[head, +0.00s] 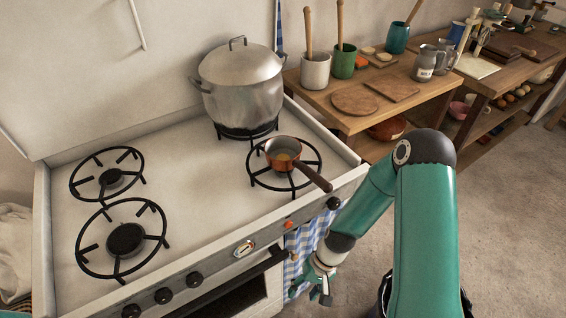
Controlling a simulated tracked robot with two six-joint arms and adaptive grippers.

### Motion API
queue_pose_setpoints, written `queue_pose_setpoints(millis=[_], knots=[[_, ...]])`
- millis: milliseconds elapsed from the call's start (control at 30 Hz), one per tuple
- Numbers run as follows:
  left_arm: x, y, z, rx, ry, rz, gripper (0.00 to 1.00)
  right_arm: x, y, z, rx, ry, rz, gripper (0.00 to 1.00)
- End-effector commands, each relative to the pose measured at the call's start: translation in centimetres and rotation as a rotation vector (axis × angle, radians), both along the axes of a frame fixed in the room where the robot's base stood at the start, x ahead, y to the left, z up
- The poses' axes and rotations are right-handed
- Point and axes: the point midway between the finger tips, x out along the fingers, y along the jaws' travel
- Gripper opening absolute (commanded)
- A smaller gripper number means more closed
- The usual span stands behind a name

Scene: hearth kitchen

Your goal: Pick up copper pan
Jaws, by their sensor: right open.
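The copper pan (283,151) is small and sits upright on the front right burner (257,178) of the white stove. My right gripper (322,294) hangs low in front of the stove, below and apart from the pan handle. It is open and empty, with its fingers partly hard to make out. My left gripper is not in view.
A large lidded steel pot (241,88) stands on the burner behind the pan. The two left burners are empty. A blue checked towel (303,245) hangs at the stove front. A wooden counter (352,121) with crocks and boards stands to the right.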

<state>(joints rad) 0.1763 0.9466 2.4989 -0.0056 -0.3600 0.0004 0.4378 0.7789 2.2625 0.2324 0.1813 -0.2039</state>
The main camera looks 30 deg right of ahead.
Motion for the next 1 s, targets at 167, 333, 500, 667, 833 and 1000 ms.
queue_pose_setpoints(millis=[167, 333, 500, 667, 833, 1000], knots=[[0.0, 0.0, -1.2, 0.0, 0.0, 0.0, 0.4, 4.7, -7.7, 5.9, 0.261, -0.036, -0.247, 0.54], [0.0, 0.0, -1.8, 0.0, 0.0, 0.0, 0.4, 8.1, -15.3, 15.5, 0.518, -0.288, -0.369, 0.54], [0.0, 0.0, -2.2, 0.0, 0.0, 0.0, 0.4, 8.5, -20.9, 24.1, 0.647, -0.561, -0.377, 0.54], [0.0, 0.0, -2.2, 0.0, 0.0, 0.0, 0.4, 8.2, -22.7, 27.9, 0.689, -0.685, -0.356, 0.54], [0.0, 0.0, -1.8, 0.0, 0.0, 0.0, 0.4, 9.4, -21.3, 28.0, 0.698, -0.701, -0.349, 0.54], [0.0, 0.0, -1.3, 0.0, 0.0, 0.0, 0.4, 11.7, -18.5, 27.1, 0.7, -0.697, -0.349, 0.54]])
